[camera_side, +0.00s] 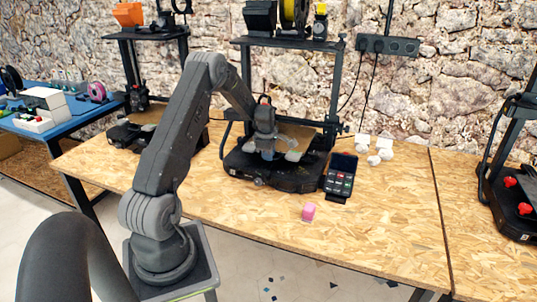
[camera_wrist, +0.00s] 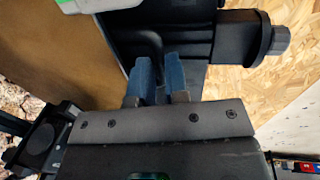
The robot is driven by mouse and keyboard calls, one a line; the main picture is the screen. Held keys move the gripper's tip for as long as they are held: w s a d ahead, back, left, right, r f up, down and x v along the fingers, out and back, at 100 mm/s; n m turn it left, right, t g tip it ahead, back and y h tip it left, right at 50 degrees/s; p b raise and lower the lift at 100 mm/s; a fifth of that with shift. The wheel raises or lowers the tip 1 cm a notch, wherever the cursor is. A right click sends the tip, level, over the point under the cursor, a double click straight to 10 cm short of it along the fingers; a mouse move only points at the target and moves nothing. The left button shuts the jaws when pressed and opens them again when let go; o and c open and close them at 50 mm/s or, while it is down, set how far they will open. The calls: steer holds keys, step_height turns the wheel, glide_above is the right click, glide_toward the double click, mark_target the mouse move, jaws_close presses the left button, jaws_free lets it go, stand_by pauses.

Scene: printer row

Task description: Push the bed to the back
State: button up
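The printer bed (camera_side: 298,138) is a flat brown plate on the dark middle printer. The brown plate in the wrist view (camera_wrist: 65,45) appears to be part of this bed. My gripper (camera_side: 267,155) points down at the bed's front edge, above the printer's dark base. In the wrist view my gripper's two blue fingertips (camera_wrist: 160,75) are close together with a narrow gap and nothing clearly held. Dark printer parts lie beyond them. Whether the fingers touch the bed cannot be told. My gripper and arm hide part of the bed's left side.
A keypad with a screen (camera_side: 340,178) stands at the printer's right front. Small white objects (camera_side: 380,152) lie right of the printer. The printer's uprights and top bar frame the bed.

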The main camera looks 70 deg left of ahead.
jaws_close()
steer(key=shift+w+a, duration=2.6)
steer(key=o, duration=0.5)
jaws_free()
steer(key=shift+r, duration=0.15)
step_height(320, 180, up, 13)
steer(key=s+d, duration=0.1)
steer(key=shift+s+d+r, duration=0.2)
steer(key=shift+s+d, duration=0.15)
steer(key=shift+d, duration=0.05)
